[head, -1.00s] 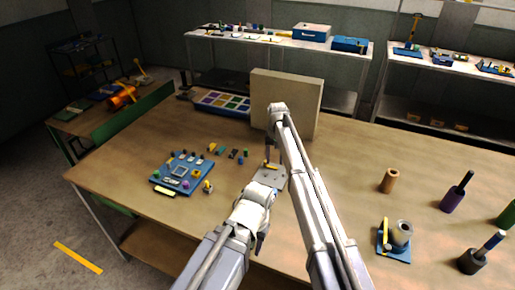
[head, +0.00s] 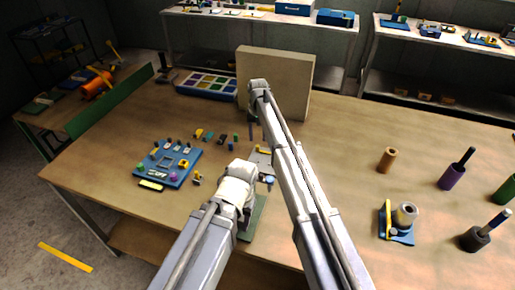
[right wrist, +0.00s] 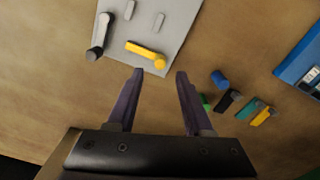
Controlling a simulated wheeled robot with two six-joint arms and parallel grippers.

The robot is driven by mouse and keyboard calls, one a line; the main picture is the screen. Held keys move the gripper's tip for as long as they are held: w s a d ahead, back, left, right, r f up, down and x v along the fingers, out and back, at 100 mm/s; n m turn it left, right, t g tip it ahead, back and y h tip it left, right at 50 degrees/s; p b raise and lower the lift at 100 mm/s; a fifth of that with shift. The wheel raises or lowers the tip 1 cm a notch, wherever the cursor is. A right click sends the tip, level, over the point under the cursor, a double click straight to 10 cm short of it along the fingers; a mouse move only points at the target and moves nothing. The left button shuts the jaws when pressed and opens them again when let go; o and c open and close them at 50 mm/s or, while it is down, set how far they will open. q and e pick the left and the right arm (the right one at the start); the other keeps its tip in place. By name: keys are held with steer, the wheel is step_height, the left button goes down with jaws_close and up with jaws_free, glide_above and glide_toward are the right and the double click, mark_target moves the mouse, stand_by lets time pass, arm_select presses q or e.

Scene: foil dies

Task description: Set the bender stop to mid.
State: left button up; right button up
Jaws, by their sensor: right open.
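A grey plate (head: 262,163) lies on the table between my arms. In the right wrist view the plate (right wrist: 164,22) carries a yellow lever (right wrist: 146,50), a grey lever with a dark end (right wrist: 99,38) and two small grey bars. I cannot tell which part is the bender stop. My right gripper (right wrist: 159,74) is open and empty, its purple fingertips just short of the plate's edge near the yellow lever. In the head view it (head: 251,131) is mostly hidden by its arm. My left gripper (head: 267,181) is near the plate's front edge; its jaws are unclear.
A beige panel (head: 275,82) stands behind the plate. A blue board (head: 168,164) and several small coloured pieces lie to the left. A blue-based device (head: 397,238) with a yellow bar and grey cylinder stands at right, near several upright cylinders. A green mat (head: 252,218) lies in front.

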mark_target(258, 146)
arm_select(q)
step_height(258, 146, down, 5)
steer(key=b, duration=0.4)
steer(key=shift+f, duration=0.1)
arm_select(e)
step_height(258, 146, down, 5)
steer(key=shift+f, duration=0.1)
steer(key=shift+c, duration=0.3)
jaws_close()
stand_by(0.5)
